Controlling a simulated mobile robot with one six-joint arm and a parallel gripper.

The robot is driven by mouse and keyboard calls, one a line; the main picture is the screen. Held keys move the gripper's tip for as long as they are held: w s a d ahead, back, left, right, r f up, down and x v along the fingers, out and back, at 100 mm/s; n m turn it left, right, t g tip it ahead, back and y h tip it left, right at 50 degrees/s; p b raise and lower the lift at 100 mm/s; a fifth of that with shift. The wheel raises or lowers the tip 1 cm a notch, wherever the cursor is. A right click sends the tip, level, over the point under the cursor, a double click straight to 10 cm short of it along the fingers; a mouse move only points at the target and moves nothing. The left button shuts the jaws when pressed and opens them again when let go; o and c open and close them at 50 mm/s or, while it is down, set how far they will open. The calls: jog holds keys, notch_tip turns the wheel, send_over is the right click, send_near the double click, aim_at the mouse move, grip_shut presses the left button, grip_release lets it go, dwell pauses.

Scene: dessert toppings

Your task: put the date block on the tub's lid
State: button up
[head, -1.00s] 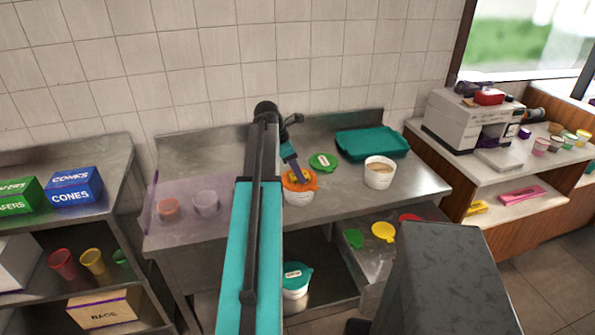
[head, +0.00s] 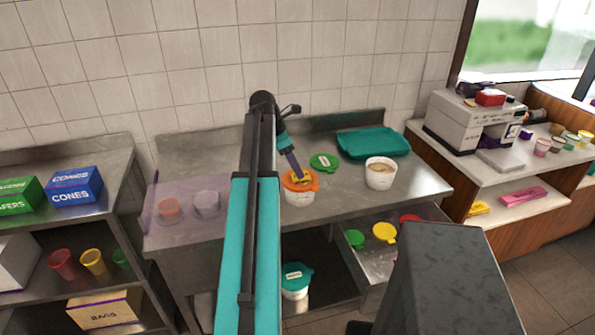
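A white tub (head: 299,198) with an orange lid (head: 313,187) stands on the steel counter. My gripper (head: 302,181) points down at this lid, below the purple wrist part. Small yellow parts show at its tip, touching or just above the lid; I cannot tell whether they are fingers or something held. A green lid (head: 323,161) with a pale label or small block on it lies behind and to the right. I cannot make out the date block for certain. Whether the fingers are open or shut is too small to see.
An open white tub (head: 380,174) and a teal tray (head: 372,143) stand on the right of the counter. Two cups sit behind a clear purple-tinted panel (head: 160,195) at left. A teal-lidded tub (head: 295,282) stands below. An open drawer (head: 372,262) holds coloured lids.

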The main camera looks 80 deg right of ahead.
jog(key=b+v, duration=0.1)
jog(key=v, duration=0.7)
jog(key=shift+r, duration=0.35)
jog(key=shift+w+a, duration=0.1)
jog(key=shift+w, duration=0.1)
jog(key=shift+r, duration=0.1)
